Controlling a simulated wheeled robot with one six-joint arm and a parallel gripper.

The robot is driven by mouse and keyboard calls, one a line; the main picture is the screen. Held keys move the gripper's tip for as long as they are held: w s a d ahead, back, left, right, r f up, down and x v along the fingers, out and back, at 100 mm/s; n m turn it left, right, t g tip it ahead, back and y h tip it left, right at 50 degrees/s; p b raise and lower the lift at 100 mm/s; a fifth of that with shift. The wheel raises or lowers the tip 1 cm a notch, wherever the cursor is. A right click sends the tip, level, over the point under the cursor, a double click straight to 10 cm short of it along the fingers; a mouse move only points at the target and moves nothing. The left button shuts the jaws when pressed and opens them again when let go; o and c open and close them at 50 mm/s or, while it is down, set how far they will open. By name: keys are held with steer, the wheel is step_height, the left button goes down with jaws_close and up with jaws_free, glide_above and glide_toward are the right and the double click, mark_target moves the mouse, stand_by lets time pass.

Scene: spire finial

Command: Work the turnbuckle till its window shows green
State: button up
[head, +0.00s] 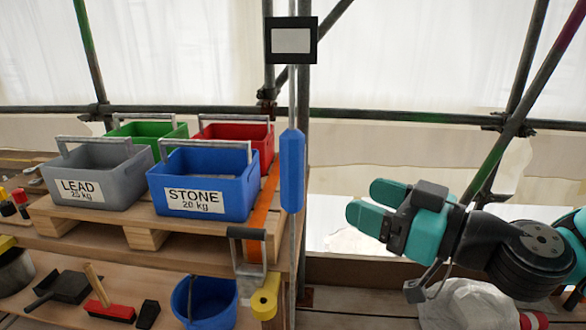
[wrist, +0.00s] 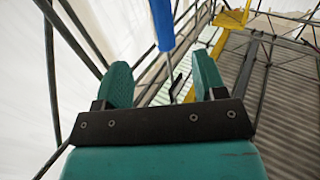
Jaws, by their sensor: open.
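The turnbuckle appears as a blue, long faceted body (head: 291,171) on a thin upright rod, right of the crates in the head view. A black-framed panel with a pale, whitish face (head: 291,41) sits above it; no green shows on it. I cannot tell whether this is the turnbuckle's window. My gripper (head: 366,203) is open and empty, to the right of the blue body and apart from it, its fingers pointing left. In the wrist view the blue body (wrist: 163,24) shows beyond the fingertips, near the top and between the two teal fingers.
Grey LEAD (head: 78,190), blue STONE (head: 197,203), green (head: 147,129) and red (head: 262,134) crates stand on a wooden pallet at left. Scaffold poles (head: 513,128) cross behind my arm.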

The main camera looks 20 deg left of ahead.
mark_target(301, 174)
steer(key=p+x, duration=0.6)
steer(key=x, duration=0.7)
steer(key=shift+a+r, duration=0.15)
steer(key=shift+a, duration=0.1)
steer(key=shift+w+a+p, duration=0.2)
steer(key=shift+a+p, duration=0.15)
steer(key=shift+a, duration=0.05)
steer(key=c, duration=0.9)
steer(key=shift+f, duration=0.25)
